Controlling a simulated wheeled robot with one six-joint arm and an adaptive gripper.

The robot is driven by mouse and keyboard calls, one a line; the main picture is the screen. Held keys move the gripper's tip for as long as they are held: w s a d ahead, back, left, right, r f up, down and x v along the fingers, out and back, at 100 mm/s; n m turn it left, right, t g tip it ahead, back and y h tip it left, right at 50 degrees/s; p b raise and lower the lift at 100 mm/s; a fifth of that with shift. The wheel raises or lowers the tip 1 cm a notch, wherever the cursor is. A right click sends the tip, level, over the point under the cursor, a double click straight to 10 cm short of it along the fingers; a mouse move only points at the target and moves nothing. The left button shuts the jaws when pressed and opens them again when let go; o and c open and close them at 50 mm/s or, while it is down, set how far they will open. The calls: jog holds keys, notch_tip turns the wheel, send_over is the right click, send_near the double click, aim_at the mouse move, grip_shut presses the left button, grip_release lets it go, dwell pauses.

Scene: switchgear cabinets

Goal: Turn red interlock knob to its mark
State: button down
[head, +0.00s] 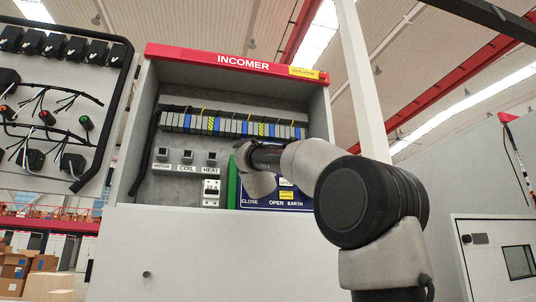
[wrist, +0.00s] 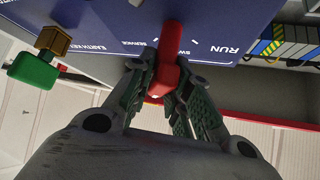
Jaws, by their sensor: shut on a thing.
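The red interlock knob (wrist: 168,45) is a red bar on the blue panel, near the top middle of the wrist view. My gripper (wrist: 160,76) is shut on it, with one dark green finger on each side. The bar stands nearly upright in the picture, beside the partly covered word SERVICE and the letters SW. I cannot tell which mark is the knob's own. In the head view my gripper (head: 250,157) is at the blue panel (head: 292,203) and my arm hides the knob.
A green block with a brown end (wrist: 36,70) sits by EARTH KEY, left of my gripper. The INCOMER cabinet (head: 166,62) has terminal blocks (head: 230,125) above and small switches (head: 186,157) left of the panel. A rack of black devices (head: 55,45) stands left.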

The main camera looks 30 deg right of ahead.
jog(key=shift+m+g+h, duration=0.7)
jog(key=shift+m+g, duration=0.6)
jog(key=shift+m, duration=0.4)
jog(key=shift+m+g+h, duration=0.7)
jog(key=shift+m+g, duration=0.6)
jog(key=shift+m, duration=0.4)
jog(key=c, duration=1.4)
grip_release()
jog(key=v, duration=1.2)
